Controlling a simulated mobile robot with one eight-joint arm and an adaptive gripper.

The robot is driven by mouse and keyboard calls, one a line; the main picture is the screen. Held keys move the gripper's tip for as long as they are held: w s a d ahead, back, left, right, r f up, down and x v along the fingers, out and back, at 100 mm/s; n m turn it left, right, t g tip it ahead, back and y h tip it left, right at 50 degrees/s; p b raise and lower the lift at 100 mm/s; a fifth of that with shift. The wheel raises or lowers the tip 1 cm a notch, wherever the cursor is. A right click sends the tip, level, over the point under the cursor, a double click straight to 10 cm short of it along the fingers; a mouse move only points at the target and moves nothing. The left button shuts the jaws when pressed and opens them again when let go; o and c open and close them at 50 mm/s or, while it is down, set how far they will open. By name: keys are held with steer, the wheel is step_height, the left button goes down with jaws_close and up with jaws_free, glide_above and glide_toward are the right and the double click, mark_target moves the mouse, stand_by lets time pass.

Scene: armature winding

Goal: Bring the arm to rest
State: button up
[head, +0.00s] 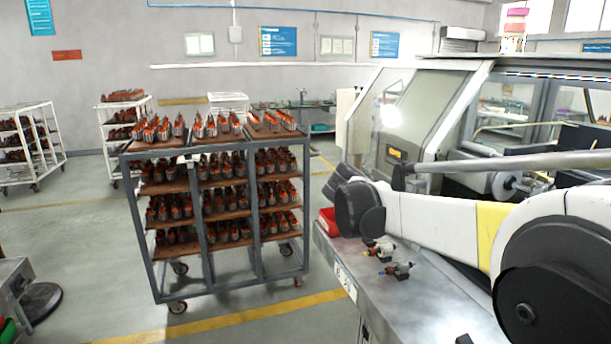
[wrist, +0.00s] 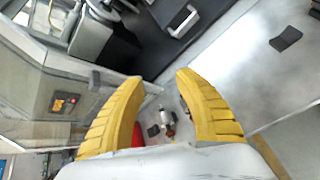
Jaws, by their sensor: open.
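My gripper (wrist: 160,110) shows in the wrist view as two yellow ribbed fingers, spread apart with nothing between them. Beyond the gap, small armature parts (wrist: 167,122) lie on the metal bench. In the head view my white and black arm reaches in from the right, over the bench, and my gripper's fingers are hidden there. Two small armatures (head: 397,270) lie on the bench top (head: 410,312), below my arm.
A grey wheeled rack (head: 197,217) full of orange-topped armatures stands left of the bench. The winding machine (head: 420,110) stands behind my arm. A red bin (head: 328,221) sits at the bench's far corner. Open floor lies left, with white carts (head: 32,145) behind.

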steer(key=s+a+f+m+y, duration=0.2)
steer(key=s+f+m+y, duration=0.1)
steer(key=s, duration=0.7)
steer(key=s+a+f+m+t+y+b, duration=0.1)
steer(key=s+a+f+m+y, duration=0.2)
steer(key=s+f+m, duration=0.3)
steer(key=s+a+f+m+t+y+b, duration=0.1)
steer(key=s+a+f+m+y, duration=0.2)
steer(key=s, duration=1.3)
steer(key=f+m+y, duration=0.1)
steer(key=m, duration=0.2)
steer(key=shift+a+f, duration=0.15)
